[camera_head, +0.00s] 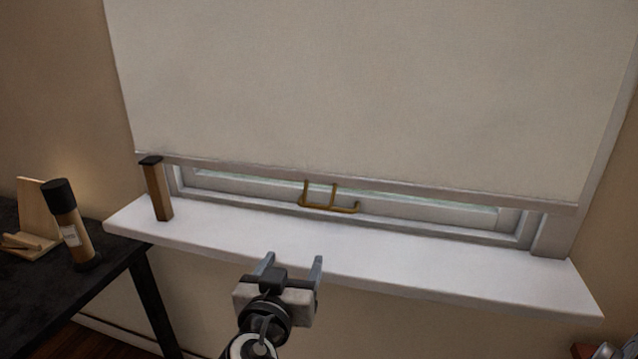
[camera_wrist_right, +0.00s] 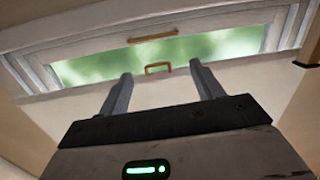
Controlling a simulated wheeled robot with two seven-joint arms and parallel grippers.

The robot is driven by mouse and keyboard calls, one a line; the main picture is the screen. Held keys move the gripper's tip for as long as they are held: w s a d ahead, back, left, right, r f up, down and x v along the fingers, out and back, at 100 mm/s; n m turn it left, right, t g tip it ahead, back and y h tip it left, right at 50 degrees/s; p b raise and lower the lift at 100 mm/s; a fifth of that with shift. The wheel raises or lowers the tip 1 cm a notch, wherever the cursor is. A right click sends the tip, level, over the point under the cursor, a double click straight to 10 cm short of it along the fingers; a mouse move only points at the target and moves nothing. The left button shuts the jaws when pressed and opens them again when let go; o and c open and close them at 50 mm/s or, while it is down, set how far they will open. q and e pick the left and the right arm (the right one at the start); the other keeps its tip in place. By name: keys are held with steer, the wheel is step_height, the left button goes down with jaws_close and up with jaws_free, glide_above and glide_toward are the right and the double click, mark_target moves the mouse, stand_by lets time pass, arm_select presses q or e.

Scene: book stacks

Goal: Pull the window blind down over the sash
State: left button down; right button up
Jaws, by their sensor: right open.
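The cream window blind (camera_head: 370,90) hangs over most of the window, its bottom bar (camera_head: 430,191) a little above the sill. A thin brass pull loop (camera_head: 334,193) hangs from that bar, in front of the brass sash handle (camera_head: 352,209). A strip of sash (camera_head: 240,186) and glass shows below the blind. My right gripper (camera_head: 293,260) is open and empty, in front of the sill and below the loop, apart from both. The right wrist view is upside down: the loop (camera_wrist_right: 157,68) stands beyond and between the fingers (camera_wrist_right: 160,85), with the sash handle (camera_wrist_right: 153,36) above it in the picture. My left gripper is out of view.
A wooden block with a black top (camera_head: 158,190) stands at the left end of the white sill (camera_head: 420,265). A dark table (camera_head: 110,255) at left holds a black-capped bottle (camera_head: 72,225) and a wooden stand (camera_head: 38,215). The sill's middle is clear.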

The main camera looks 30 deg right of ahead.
mark_target(318, 207)
steer(key=shift+m+h, duration=0.9)
steer(key=r+p+x, duration=0.1)
steer(key=x, duration=0.4)
steer(key=r+p+x, duration=0.1)
steer(key=x, duration=0.4)
steer(key=r+p+x, duration=0.1)
steer(key=x, duration=0.5)
steer(key=shift+s+d, duration=0.25)
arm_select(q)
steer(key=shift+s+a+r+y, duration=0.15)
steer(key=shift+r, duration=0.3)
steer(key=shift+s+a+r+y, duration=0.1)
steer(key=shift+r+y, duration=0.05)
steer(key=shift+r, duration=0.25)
